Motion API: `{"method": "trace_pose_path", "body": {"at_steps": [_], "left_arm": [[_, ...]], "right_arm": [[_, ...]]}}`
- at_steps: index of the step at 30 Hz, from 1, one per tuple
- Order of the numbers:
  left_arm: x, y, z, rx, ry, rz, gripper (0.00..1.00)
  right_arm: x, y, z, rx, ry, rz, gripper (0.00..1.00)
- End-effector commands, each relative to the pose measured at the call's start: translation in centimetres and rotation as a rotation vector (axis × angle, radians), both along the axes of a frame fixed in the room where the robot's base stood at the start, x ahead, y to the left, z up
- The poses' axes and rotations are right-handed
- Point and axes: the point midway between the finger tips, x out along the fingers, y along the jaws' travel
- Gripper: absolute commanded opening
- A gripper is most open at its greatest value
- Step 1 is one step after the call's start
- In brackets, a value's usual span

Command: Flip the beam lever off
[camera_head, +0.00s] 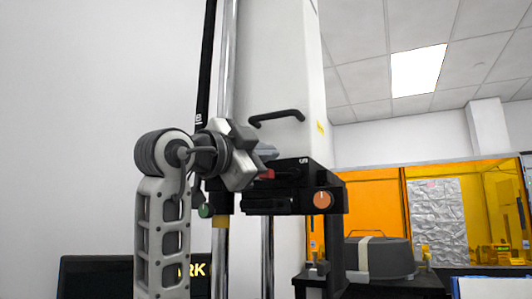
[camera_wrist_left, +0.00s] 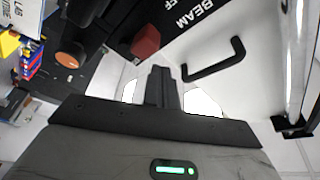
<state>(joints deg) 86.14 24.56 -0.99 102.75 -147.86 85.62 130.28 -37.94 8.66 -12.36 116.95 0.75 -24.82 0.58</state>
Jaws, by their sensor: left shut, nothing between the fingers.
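The beam lever shows as a red block (camera_wrist_left: 146,41) on the black panel in the left wrist view, beside white lettering that reads BEAM and OFF. In the head view the red lever (camera_head: 267,174) is partly hidden by my left gripper. My left gripper (camera_head: 268,154) is at the front of the instrument, close to the lever. Its fingers (camera_wrist_left: 160,72) are shut and empty, with the red block just beyond their tips in the wrist view. I cannot tell whether they touch it. My right gripper is not in view.
An orange knob (camera_head: 323,200) sits on the black panel right of the lever, and a green knob (camera_head: 206,211) sits to the left. A black handle (camera_head: 277,117) juts from the white housing above. A grey case (camera_head: 378,258) and orange screens (camera_head: 372,208) stand behind at the right.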

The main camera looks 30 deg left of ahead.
Motion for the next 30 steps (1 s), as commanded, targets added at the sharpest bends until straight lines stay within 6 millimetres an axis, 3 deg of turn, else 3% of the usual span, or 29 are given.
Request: {"method": "trace_pose_path", "body": {"at_steps": [5,8,9,10,18,24,30], "left_arm": [[0.0,-0.1,3.1,0.000,-0.002,-0.002,0.00],[0.0,-0.1,5.2,-0.001,-0.002,-0.003,0.00],[-1.3,-0.3,3.1,0.001,-0.007,-0.002,0.00],[-2.0,-0.4,2.6,0.001,-0.006,-0.002,0.00],[-7.3,-1.0,0.9,0.002,-0.006,-0.002,0.00],[-9.1,-1.2,0.5,-0.001,-0.002,-0.003,0.00],[-9.3,-1.3,0.5,-0.001,0.000,-0.004,0.00]], "right_arm": [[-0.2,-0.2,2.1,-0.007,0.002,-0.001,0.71],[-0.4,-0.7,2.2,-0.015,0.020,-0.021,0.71],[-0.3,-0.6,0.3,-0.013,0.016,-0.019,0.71],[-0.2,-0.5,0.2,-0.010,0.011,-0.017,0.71],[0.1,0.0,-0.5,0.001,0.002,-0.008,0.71],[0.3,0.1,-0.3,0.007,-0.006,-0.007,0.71],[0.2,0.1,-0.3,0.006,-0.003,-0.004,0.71]]}}
